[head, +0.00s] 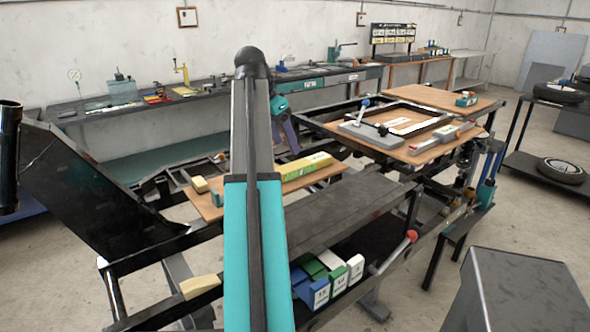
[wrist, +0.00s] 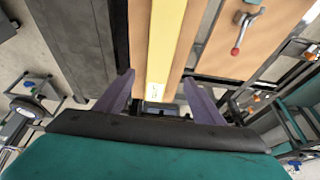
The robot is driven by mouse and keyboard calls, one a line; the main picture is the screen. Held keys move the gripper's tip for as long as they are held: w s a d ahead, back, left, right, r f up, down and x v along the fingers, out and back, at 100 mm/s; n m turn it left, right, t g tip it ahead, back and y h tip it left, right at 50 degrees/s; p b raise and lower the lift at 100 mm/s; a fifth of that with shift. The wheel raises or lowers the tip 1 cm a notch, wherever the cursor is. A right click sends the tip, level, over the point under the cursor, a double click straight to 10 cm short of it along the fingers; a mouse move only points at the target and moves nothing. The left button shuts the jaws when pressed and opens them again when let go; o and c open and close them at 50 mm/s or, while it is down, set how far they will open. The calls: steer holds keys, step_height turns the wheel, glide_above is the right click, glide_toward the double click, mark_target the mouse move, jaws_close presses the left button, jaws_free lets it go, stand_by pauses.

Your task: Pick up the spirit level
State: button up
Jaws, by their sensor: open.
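The spirit level, a long yellow bar (head: 308,167), lies on a brown board on the black frame in the head view. My arm hides its left end. In the wrist view the yellow bar (wrist: 168,38) runs from the top edge down toward the gap between my fingers, with a small pale marking near its lower end. My gripper (wrist: 158,88) is open, with its two purple fingers on either side of the bar's line. I cannot tell how far the fingers are from the bar. In the head view my gripper (head: 289,135) is partly hidden behind my arm.
A dark grey shelf (head: 345,208) lies in front of the bar, with several coloured boxes below. A red-knobbed lever (wrist: 241,33) stands right of the bar in the wrist view. A brown board (head: 440,152) with tools is at the right. A long bench (head: 215,92) lines the wall.

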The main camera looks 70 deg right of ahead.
mark_target(296, 165)
steer(key=shift+x, duration=2.1)
steer(key=shift+f, duration=0.1)
steer(key=shift+p+x, duration=0.7)
steer(key=shift+x, duration=1.75)
steer(key=c, duration=1.3)
steer(key=shift+c, duration=0.2)
